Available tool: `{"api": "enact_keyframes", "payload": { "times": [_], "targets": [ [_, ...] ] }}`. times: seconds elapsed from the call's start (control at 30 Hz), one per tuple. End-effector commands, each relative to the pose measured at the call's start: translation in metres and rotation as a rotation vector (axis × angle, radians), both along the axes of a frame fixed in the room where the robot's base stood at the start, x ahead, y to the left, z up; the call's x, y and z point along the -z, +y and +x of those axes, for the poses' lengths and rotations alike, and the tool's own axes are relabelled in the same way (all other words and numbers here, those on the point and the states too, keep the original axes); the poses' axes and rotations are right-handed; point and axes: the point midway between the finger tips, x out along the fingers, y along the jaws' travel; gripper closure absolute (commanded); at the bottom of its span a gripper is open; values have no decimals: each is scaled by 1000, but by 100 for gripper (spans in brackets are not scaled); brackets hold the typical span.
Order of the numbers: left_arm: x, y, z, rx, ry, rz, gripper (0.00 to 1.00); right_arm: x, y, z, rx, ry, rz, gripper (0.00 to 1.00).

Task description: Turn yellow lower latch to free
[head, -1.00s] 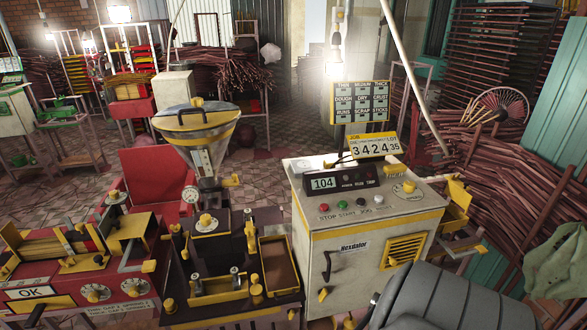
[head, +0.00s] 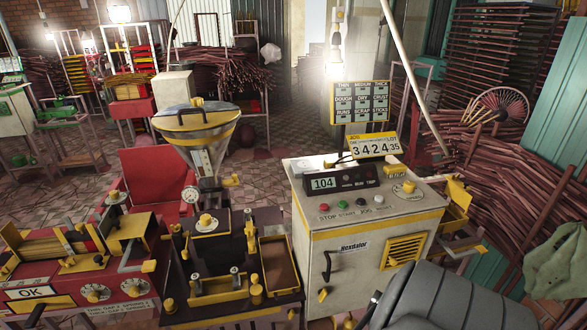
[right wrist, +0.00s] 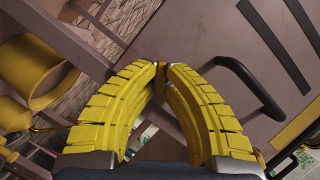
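The yellow lower latch (head: 323,294) is a small tilted tab on the front of the pale cabinet (head: 350,285), below the dark door handle (head: 327,266). My right gripper (right wrist: 160,65) shows in the right wrist view, with its yellow ribbed fingers bowed and their tips together. I see nothing held between the tips. A dark bar handle (right wrist: 250,88) lies to the right of the fingers. The latch cannot be made out in the right wrist view and may be hidden by the fingers. I cannot clearly pick out either gripper in the head view.
A dark extruder with yellow parts (head: 215,262) stands close left of the cabinet. A yellow louvred vent (head: 404,251) is on the cabinet front. A grey ribbed shape (head: 440,300) covers the lower right. A yellow rounded part (right wrist: 30,70) is left of the fingers.

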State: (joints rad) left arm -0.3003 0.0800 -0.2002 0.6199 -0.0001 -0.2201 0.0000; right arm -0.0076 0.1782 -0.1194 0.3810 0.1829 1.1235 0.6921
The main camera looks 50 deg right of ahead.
Motion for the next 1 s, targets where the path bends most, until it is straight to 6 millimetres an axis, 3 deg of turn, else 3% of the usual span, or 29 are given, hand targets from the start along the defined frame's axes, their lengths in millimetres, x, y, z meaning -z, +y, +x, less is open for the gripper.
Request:
{"api": "enact_keyframes", "payload": {
  "times": [0.47, 1.0],
  "targets": [
    [0, 0, 0, 0, -1, 0, 44, -1, 0, 0, 1, 15, -22, 100],
    [0, 0, 1, 0, -1, 0, 44, -3, 1, 2, 3, 202, -264, 100]
  ]
}}
